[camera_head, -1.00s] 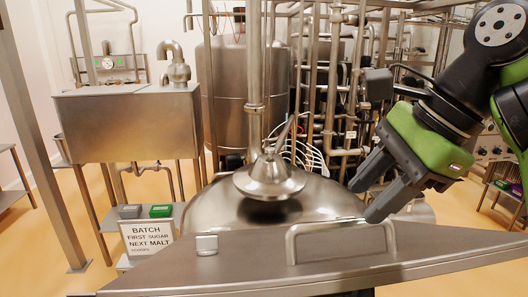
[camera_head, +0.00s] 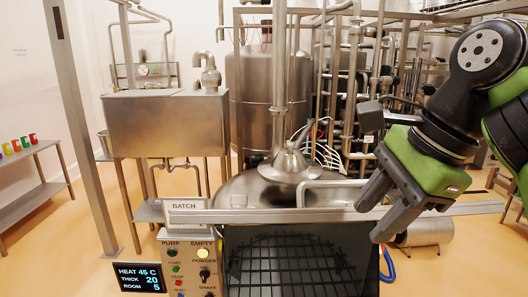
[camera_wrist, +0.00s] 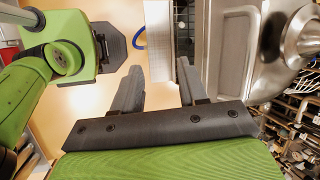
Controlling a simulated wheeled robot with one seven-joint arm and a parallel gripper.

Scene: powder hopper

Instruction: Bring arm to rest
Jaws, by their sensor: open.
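My gripper (camera_head: 378,212) is at the right of the head view, at the end of my green and black arm. Its two grey fingers are apart, with nothing between them. In the wrist view the open gripper (camera_wrist: 160,88) points towards the floor and the edge of the steel hopper. In the head view the hopper (camera_head: 240,214) stands in the middle, with a dark grid (camera_head: 295,262) in its front opening. The fingers are close to the hopper's right side; whether they touch it I cannot tell.
A control panel (camera_head: 190,262) with knobs and a lit yellow lamp is left of the grid. A display (camera_head: 140,278) reads heat 45 C, thick 20, room 5. A shelf with coloured cups (camera_head: 18,146) stands far left. Open floor lies left and right.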

